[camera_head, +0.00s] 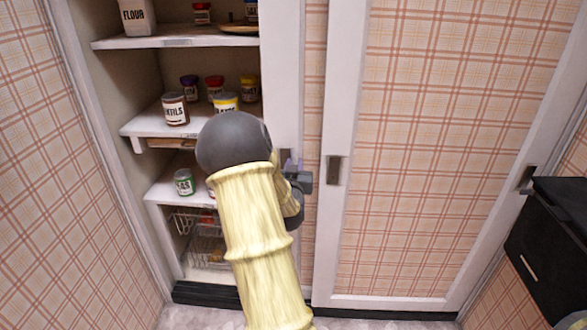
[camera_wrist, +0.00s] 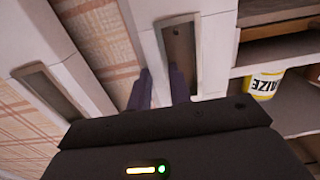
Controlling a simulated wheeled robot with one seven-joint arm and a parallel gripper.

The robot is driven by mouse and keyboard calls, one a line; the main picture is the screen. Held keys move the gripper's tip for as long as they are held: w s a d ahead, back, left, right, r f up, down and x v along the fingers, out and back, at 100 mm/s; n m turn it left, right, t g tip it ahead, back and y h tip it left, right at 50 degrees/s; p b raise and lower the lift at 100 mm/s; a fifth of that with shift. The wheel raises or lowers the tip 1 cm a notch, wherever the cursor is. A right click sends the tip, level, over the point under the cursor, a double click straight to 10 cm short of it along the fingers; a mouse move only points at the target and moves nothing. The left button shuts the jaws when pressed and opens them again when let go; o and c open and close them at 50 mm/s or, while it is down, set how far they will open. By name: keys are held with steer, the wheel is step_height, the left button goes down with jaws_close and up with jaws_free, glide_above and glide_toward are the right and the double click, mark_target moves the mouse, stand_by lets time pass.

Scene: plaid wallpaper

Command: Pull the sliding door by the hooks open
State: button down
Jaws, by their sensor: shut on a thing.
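The left sliding door (camera_head: 313,110) is plaid with a white frame and stands partly behind the right sliding door (camera_head: 430,130). Its white stile borders the open shelves, and its dark recessed pull (camera_wrist: 180,48) shows in the wrist view. My gripper (camera_head: 296,178) is at this stile; my arm hides part of it in the head view. In the wrist view my gripper (camera_wrist: 159,88) has one finger at the pull and the other beside it, shut on the stile at the pull. The right door has dark pulls at its left edge (camera_head: 335,170) and right edge (camera_head: 527,178).
An open pantry with white shelves (camera_head: 175,43) is on the left, holding several jars, a flour bag (camera_head: 136,17) and wire baskets (camera_head: 207,245). A black cabinet (camera_head: 550,245) stands at the right. Plaid walls flank both sides.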

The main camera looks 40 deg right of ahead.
steer(key=shift+s+d, duration=0.2)
steer(key=shift+s, duration=0.05)
steer(key=c, duration=1.3)
jaws_free()
steer(key=shift+b+v, duration=7.6)
steer(key=shift+v, duration=1.1)
